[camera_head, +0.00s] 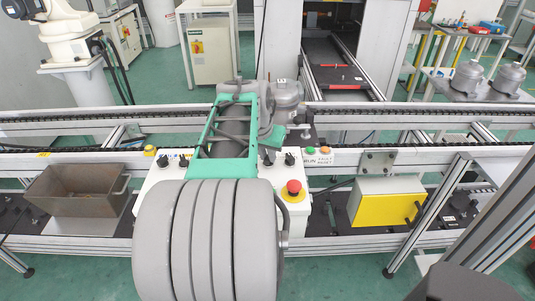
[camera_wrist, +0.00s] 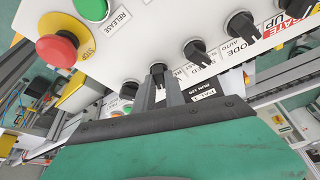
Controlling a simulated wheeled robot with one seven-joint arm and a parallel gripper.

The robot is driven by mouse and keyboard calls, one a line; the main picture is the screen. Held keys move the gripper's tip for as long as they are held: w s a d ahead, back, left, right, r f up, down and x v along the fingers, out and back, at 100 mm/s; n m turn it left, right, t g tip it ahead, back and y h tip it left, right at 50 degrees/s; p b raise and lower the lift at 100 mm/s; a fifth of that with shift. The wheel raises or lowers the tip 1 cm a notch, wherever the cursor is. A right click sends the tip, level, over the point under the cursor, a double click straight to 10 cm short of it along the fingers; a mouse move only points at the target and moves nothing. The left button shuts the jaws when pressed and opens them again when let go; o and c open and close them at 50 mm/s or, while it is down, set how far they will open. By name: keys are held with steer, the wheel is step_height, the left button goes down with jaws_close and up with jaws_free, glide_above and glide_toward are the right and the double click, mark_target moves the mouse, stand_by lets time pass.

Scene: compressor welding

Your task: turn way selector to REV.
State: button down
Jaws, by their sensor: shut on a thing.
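The white control box (camera_head: 150,185) stands under the rail in the head view, with black selector knobs along its sloped panel. My gripper (camera_wrist: 160,84) reaches up to that panel in the wrist view, its two grey fingers shut on a black selector knob (camera_wrist: 158,69). The label of this knob is largely hidden by the fingers, so its pointer setting cannot be read. In the head view my arm covers the middle of the box, hiding my fingers and the held knob.
A red emergency stop (camera_head: 293,188) is on the box's right; it also shows in the wrist view (camera_wrist: 57,50). A brown bin (camera_head: 75,192) is at left and a yellow box (camera_head: 385,203) at right.

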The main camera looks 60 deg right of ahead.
steer(key=shift+n, duration=0.3)
steer(key=n+t+b, duration=0.1)
steer(key=n, duration=0.2)
steer(key=shift+s+b, duration=0.2)
steer(key=shift+b, duration=0.15)
steer(key=n, duration=0.2)
steer(key=n+t+y, duration=0.1)
steer(key=n, duration=0.1)
steer(key=shift+d+r+t+p, duration=0.1)
steer(key=shift+d+t+p, duration=0.05)
steer(key=shift+t+p, duration=0.2)
steer(key=shift+n+y, duration=0.3)
steer(key=shift+n, duration=0.4)
steer(key=shift+t, duration=0.25)
steer(key=c, duration=1.4)
jaws_free()
steer(key=shift+s, duration=0.1)
